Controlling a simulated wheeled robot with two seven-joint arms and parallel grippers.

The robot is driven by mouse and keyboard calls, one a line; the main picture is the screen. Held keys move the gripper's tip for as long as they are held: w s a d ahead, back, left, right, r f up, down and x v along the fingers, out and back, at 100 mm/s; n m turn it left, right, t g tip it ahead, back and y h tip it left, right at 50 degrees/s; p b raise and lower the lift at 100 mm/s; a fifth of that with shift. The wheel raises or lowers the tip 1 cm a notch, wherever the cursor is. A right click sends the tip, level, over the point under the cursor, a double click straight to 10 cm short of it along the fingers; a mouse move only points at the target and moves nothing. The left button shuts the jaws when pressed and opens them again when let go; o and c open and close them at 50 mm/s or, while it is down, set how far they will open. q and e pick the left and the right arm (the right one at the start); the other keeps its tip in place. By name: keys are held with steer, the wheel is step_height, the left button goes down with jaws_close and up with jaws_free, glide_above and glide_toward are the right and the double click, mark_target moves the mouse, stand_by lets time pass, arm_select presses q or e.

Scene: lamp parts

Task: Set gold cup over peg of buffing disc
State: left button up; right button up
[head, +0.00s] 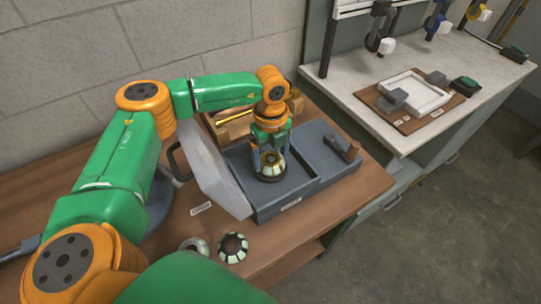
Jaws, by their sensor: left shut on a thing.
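My left gripper (270,153) is shut on the gold cup (271,160), a small cream-gold piece with dark stripes, in the left part of the blue-grey tray. A dark round disc (270,177), which looks like the buffing disc, shows directly below the cup. The cup looks upright and lined up with the disc. The peg is hidden, and I cannot tell whether the cup rests on the disc or hangs just above it. My right gripper is not in view.
A wooden box (231,129) stands behind.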

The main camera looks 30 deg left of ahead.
arm_select(q)
steer(key=shift+f, duration=0.35)
stand_by(0.3)
steer(key=o, duration=1.2)
